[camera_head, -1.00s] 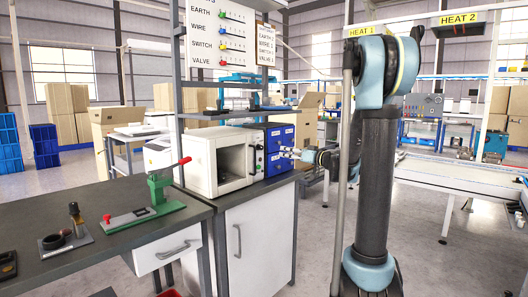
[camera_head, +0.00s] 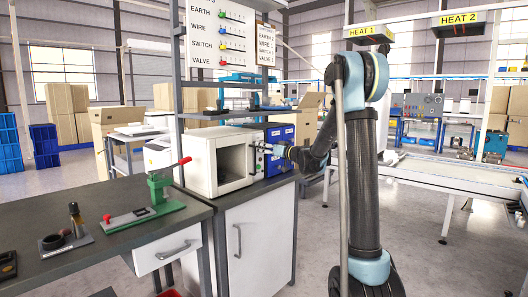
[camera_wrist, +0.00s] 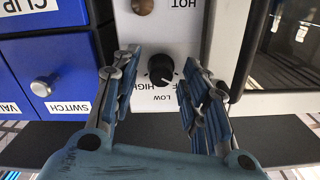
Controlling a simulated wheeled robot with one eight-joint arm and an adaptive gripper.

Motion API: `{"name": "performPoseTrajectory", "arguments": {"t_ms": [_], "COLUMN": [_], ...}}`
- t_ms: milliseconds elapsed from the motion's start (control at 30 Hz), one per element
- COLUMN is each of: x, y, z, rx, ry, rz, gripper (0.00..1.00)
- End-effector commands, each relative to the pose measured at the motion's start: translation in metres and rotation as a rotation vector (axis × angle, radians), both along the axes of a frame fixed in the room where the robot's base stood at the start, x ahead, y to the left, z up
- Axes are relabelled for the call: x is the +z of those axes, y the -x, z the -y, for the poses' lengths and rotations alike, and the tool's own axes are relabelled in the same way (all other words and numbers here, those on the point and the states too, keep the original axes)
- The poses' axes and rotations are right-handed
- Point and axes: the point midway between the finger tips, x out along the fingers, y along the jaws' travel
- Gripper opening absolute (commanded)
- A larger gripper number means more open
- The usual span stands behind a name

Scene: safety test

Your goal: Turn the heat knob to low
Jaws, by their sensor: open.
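The heat knob (camera_wrist: 160,69) is a small black dial with a light pointer mark on the pale control panel (camera_wrist: 180,30). The panel appears upside down in the wrist view, with HIGH, LOW and HOT lettering around. The panel belongs to the white oven (camera_head: 203,158) on the bench. My gripper (camera_wrist: 160,62) is open, with one blue-grey finger on each side of the knob. The fingers look apart from it; their exact depth is unclear. In the head view my gripper (camera_head: 270,149) is at the oven's right front, and the knob is too small to make out.
Blue drawers (camera_wrist: 45,80) labelled SWITCH and VALVE adjoin the panel on one side; the dark oven window (camera_wrist: 285,50) is on the other. A green press (camera_head: 158,192) stands on the dark workbench (camera_head: 120,262).

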Motion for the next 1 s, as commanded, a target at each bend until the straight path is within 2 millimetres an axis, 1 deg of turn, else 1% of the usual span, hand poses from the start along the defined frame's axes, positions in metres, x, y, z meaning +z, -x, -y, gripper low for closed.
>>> {"name": "performPoseTrajectory", "arguments": {"t_ms": [100,367,400,467,500,533,567,633,667,767,1000], "x": [0.0001,0.0,0.0,0.0,0.0,0.0,0.0,0.0001,0.0001,0.0001,0.0005], "y": [-0.0024,-0.0027,-0.0027,-0.0027,-0.0027,-0.0027,-0.0026,-0.0027,-0.0033,-0.0031,-0.0039], "z": [-0.004,-0.0043,-0.0043,-0.0041,-0.0041,-0.0041,-0.004,-0.004,0.0026,-0.0017,-0.0031], "rx": [0.001,0.001,0.001,0.001,0.001,0.001,0.0,0.0,-0.002,-0.001,-0.002], "ry": [0.0,0.0,0.0,0.0,0.0,0.0,0.0,0.0,0.0,-0.002,-0.037], "rz": [0.0,0.0,0.0,0.0,0.0,0.0,0.0,0.0,0.0,-0.003,-0.046], "gripper": [0.41,0.41,0.32,0.18,0.09,0.02,0.0,0.0,0.0,0.0,0.0]}}
